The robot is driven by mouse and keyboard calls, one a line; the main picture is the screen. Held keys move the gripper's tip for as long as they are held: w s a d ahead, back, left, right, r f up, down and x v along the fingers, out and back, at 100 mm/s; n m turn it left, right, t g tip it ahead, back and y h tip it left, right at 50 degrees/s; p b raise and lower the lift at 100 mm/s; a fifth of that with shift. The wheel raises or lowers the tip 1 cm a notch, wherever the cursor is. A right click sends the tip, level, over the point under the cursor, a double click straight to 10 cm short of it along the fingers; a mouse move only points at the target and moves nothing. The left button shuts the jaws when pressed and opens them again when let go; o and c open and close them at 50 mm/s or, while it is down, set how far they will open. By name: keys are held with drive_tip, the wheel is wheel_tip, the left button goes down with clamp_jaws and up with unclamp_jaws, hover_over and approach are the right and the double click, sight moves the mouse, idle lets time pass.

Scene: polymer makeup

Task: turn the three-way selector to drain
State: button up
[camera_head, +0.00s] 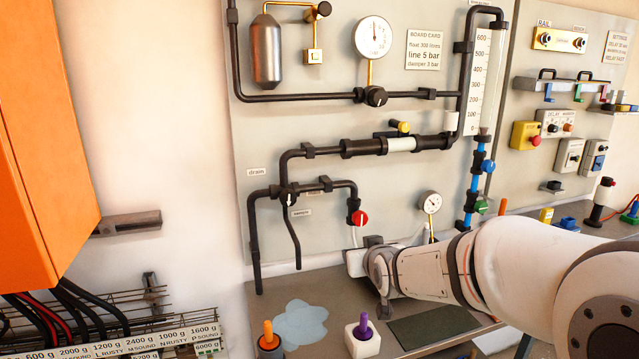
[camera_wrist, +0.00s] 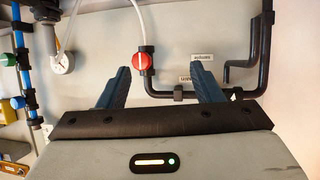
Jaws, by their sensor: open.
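The three-way selector looks to be the dark pipe junction (camera_head: 288,193) with a small white pointer, on the lower left of the panel. The pointer points down in the head view. A "drain" label (camera_head: 256,172) sits up and left of it. In the wrist view, which is upside down, a white mark at the right probably belongs to the selector (camera_wrist: 237,94), partly hidden behind my gripper. My gripper (camera_wrist: 160,69) is open and empty, its two blue fingers facing the panel. A red knob (camera_wrist: 142,62) shows between the fingers, beyond them; I see no contact.
The red knob (camera_head: 360,217) has a clear tube below it. A gauge (camera_head: 430,202) and blue pipe (camera_head: 474,180) stand to the right. On the bench (camera_head: 350,305) are a bluish puddle (camera_head: 300,322) and orange- and purple-topped (camera_head: 363,330) items. An orange cabinet (camera_head: 45,150) is at left.

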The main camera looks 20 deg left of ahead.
sight(290, 200)
drive_tip(key=w+a+r+n+t+y+p, duration=0.1)
drive_tip(key=w+a+r+y, duration=0.15)
drive_tip(key=a, duration=0.55)
drive_tip(key=w+a+r+n+t+y+p, duration=0.1)
drive_tip(key=a+r+n+y+p, duration=0.2)
drive_tip(key=a, duration=0.5)
drive_tip(key=shift+m, duration=0.6)
drive_tip(key=x, duration=0.3)
drive_tip(key=r+p+x, duration=0.1)
drive_tip(key=x, duration=0.3)
drive_tip(key=shift+r, duration=0.2)
drive_tip(key=shift+c, duration=0.5)
